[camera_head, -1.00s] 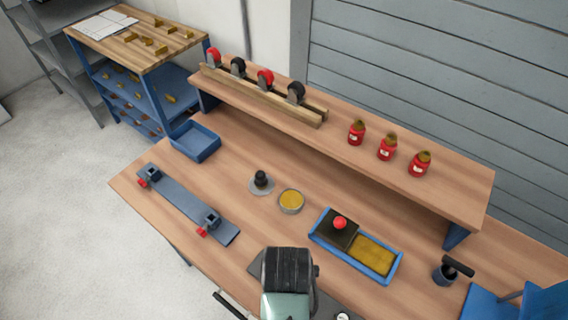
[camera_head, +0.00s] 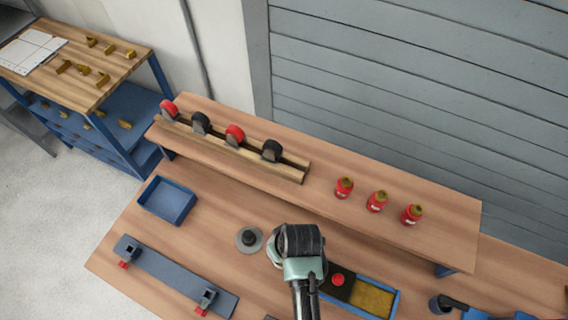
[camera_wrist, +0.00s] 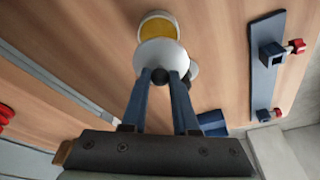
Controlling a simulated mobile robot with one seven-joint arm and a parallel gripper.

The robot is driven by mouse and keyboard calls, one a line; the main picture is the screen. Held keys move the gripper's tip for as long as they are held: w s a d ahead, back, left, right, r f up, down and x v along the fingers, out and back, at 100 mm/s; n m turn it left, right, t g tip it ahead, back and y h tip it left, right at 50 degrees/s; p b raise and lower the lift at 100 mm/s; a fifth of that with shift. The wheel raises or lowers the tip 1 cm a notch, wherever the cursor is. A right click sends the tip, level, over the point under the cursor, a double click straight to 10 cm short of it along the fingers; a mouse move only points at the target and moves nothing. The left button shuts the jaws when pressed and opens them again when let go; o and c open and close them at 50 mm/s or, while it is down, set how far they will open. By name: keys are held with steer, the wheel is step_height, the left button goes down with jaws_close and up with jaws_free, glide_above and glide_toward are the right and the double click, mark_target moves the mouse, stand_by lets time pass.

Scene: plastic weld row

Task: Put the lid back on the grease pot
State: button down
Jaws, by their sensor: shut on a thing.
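My gripper (camera_wrist: 166,76) is shut on the dark knob of the pale round lid (camera_wrist: 162,55) in the wrist view. The grease pot (camera_wrist: 158,27), open with yellow grease inside, shows just beyond the lid, which overlaps its near edge in the picture. The gap between lid and pot cannot be judged. In the head view my gripper (camera_head: 298,240) hides most of the pot's place; a pale rim shows at its left, and I cannot tell whether it is lid or pot.
A grey disc with a black top (camera_head: 249,239) stands close left of my gripper. A blue tray with a red-knobbed block (camera_head: 338,280) is close right. A raised shelf (camera_head: 330,210) carries red bottles (camera_head: 377,201) and casters. A blue bin (camera_head: 167,201) and grey board (camera_head: 180,281) lie left.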

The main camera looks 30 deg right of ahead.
steer(key=shift+s+d+f, duration=0.1)
steer(key=shift+s+d, duration=0.2)
steer(key=shift+s, duration=0.1)
steer(key=b+x, duration=0.2)
steer(key=s+b+x, duration=0.1)
steer(key=b+x, duration=0.1)
steer(key=b, duration=0.1)
steer(key=shift+w+f, duration=0.1)
steer(key=shift+f, duration=0.3)
steer(key=shift+f+b, duration=0.5)
steer(key=shift+f, duration=0.3)
steer(key=shift+p, duration=0.45)
steer(key=shift+f, duration=0.15)
stand_by(1.6)
steer(key=c, duration=0.6)
jaws_free()
steer(key=shift+o, duration=0.2)
